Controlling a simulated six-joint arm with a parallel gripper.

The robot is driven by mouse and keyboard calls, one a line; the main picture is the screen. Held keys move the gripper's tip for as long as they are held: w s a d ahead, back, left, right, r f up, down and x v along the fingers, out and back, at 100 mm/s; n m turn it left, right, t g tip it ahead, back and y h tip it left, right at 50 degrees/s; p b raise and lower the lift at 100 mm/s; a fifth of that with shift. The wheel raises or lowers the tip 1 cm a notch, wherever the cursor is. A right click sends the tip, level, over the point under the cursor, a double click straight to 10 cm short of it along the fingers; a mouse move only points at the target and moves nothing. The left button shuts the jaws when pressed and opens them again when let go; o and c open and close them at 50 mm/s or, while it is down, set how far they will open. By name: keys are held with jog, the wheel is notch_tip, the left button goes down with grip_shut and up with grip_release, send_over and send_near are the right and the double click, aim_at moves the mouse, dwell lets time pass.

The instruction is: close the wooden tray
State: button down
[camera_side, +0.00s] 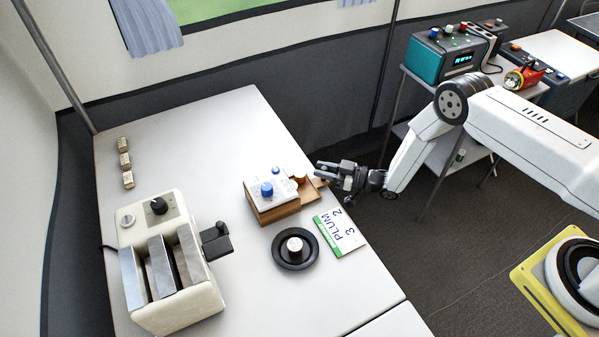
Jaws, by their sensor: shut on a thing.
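The wooden tray (310,192) sticks out of the right side of a small wooden box (277,212) with a white top, so it stands partly open. A small brown round thing (300,177) shows at the tray, by the edge of the white top. My gripper (321,174) comes in from the right and is shut on the outer end of the wooden tray. The fingers hide part of that end, and the exact contact is too small to see.
A blue knob (267,189) stands on the white top. A black dish (295,249) and a PLUM card (339,232) lie in front. A toaster (168,265) with a dark lever is at left. Three small blocks (125,161) stand farther back. The table (215,130) behind the box is clear.

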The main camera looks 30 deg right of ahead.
jog(key=shift+c, duration=2.4)
grip_release()
jog(key=shift+s+d, duration=0.1)
jog(key=v, duration=0.7)
jog(key=shift+s+d, duration=0.2)
jog(key=shift+s, duration=0.05)
jog(key=shift+o, duration=0.2)
